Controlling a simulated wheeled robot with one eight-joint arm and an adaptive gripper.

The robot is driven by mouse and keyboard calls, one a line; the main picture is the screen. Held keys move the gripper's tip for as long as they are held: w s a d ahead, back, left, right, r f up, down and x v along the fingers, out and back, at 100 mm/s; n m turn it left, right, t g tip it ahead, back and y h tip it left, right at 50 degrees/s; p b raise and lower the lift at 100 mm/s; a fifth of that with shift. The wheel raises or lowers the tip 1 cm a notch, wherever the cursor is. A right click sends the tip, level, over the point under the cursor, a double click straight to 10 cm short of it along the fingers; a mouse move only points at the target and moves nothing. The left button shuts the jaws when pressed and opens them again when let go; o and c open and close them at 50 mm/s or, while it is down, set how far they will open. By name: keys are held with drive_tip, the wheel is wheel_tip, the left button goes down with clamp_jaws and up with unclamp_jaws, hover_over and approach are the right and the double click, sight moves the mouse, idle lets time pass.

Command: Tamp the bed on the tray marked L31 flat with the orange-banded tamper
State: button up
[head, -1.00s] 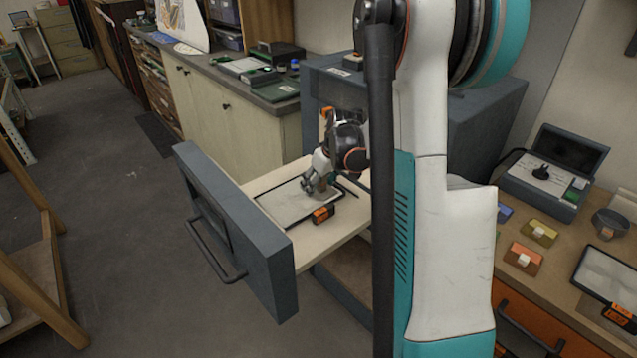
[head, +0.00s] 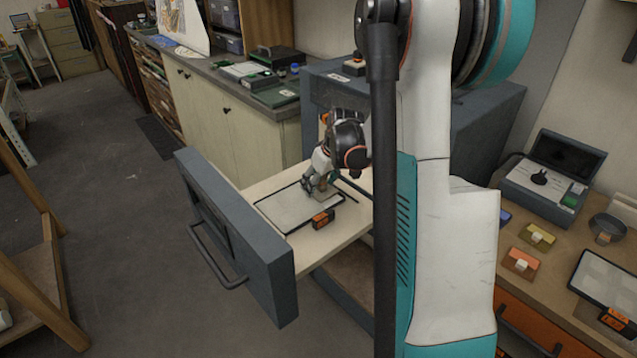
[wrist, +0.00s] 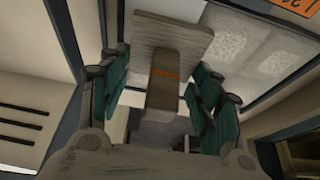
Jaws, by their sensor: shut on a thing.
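My gripper (head: 318,184) is low over the dark-rimmed tray (head: 272,217) in the open drawer. In the wrist view, my gripper's teal fingers (wrist: 164,88) are shut on the upright grip of the tamper, which has an orange band (wrist: 165,73). The tamper's wide grey plate (wrist: 172,35) lies beyond the fingers, over or on the bed. The tray's pale bed (wrist: 255,50) shows blocky, uneven patches beside the plate. An orange label (head: 323,218) sits at the tray's near right edge; its text is unclear. I cannot tell whether the plate touches the bed.
The drawer front (head: 238,235) stands out over the floor. A second tray (head: 606,278) with an orange label lies on the right bench, near small coloured blocks (head: 521,263), a round dark dish (head: 607,227) and an open grey case (head: 553,180).

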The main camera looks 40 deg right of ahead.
sight(300, 203)
drive_tip(key=shift+a, duration=0.1)
drive_tip(key=shift+s+a, duration=0.15)
drive_tip(key=shift+a, duration=2.85)
drive_tip(key=shift+f, duration=0.1)
drive_tip(key=shift+f+b, duration=0.7)
drive_tip(key=shift+b, duration=0.1)
drive_tip(key=shift+f, duration=0.3)
drive_tip(key=shift+r, duration=0.1)
drive_tip(key=shift+r+p, duration=0.55)
drive_tip(key=shift+r, duration=0.5)
